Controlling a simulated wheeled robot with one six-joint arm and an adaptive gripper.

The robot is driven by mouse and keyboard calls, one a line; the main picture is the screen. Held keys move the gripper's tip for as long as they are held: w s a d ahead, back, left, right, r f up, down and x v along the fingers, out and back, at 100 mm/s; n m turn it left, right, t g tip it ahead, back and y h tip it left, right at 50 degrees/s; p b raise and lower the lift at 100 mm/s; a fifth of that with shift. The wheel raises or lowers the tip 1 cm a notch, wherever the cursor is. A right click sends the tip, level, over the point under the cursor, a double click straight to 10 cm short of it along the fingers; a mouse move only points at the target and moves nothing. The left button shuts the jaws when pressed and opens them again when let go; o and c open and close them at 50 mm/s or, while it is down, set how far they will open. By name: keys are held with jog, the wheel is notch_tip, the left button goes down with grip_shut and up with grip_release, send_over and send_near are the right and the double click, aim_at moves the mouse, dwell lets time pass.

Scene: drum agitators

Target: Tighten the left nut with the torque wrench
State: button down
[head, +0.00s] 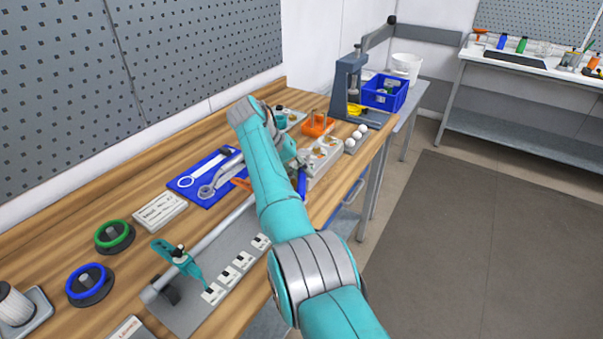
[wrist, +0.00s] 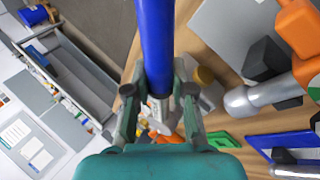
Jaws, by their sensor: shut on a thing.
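My gripper (wrist: 160,98) is shut on a long blue handle (wrist: 155,40), which I take to be the torque wrench. The handle runs up out of the wrist view. In the head view a piece of blue handle (head: 301,183) shows just right of my arm, above the bench's front edge, and my gripper is mostly hidden behind my arm. A pale block with round fittings (head: 325,150) stands right beside it. I cannot make out the left nut, or whether the wrench touches one.
A blue tray (head: 183,183) with grey tools lies left of my arm. A metal shaft (head: 212,235) lies on a grey mat. An orange holder (head: 317,124), white balls (head: 357,137), a press (head: 350,85) and a blue crate (head: 385,92) stand farther back. The floor at right is clear.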

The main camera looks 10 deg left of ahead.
jog(key=shift+w+d+r, duration=0.1)
jog(key=shift+d, duration=0.05)
jog(key=shift+r, duration=1.35)
dwell(2.0)
jog(key=shift+r, duration=1.35)
jog(key=c, duration=1.6)
grip_release()
jog(key=shift+c, duration=0.2)
grip_shut()
jog(key=shift+f, duration=0.1)
jog(key=shift+a+f, duration=0.2)
jog(key=shift+a, duration=0.05)
